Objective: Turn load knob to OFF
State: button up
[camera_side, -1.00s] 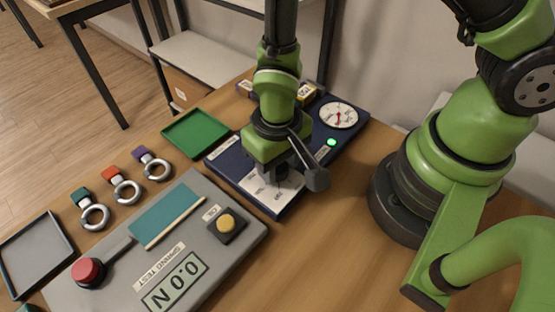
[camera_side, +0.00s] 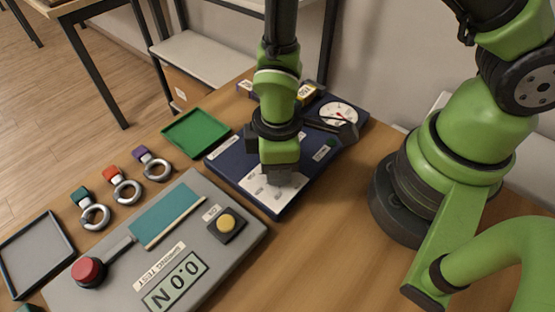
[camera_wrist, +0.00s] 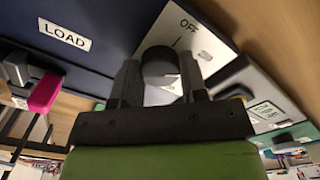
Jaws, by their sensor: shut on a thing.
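The load knob (camera_wrist: 160,60) is a dark round knob on a white plate (camera_wrist: 207,37) with an OFF mark beside it, seen in the wrist view. A LOAD label (camera_wrist: 65,35) is on the dark blue panel. My gripper (camera_wrist: 160,78) has one finger on each side of the knob and is shut on it. In the side view my gripper (camera_side: 280,180) is low over the white plate (camera_side: 262,192) of the blue panel, and it hides the knob there. I cannot tell exactly where the knob's pointer sits.
The blue panel also carries a round dial (camera_side: 338,112) and a small, dark green lamp (camera_side: 331,143). A grey spring-test panel (camera_side: 190,270) lies in front. A green tray (camera_side: 196,132) and several ringed pieces (camera_side: 122,188) lie at left. Bare wood is right of the panels.

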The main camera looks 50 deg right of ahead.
jog(key=n, duration=1.1)
dwell(0.7)
jog(key=o, duration=0.9)
jog(key=shift+r, duration=0.1)
notch_tip(320, 180, up, 10)
jog(key=shift+f, duration=0.1)
notch_tip(320, 180, up, 7)
dwell(0.5)
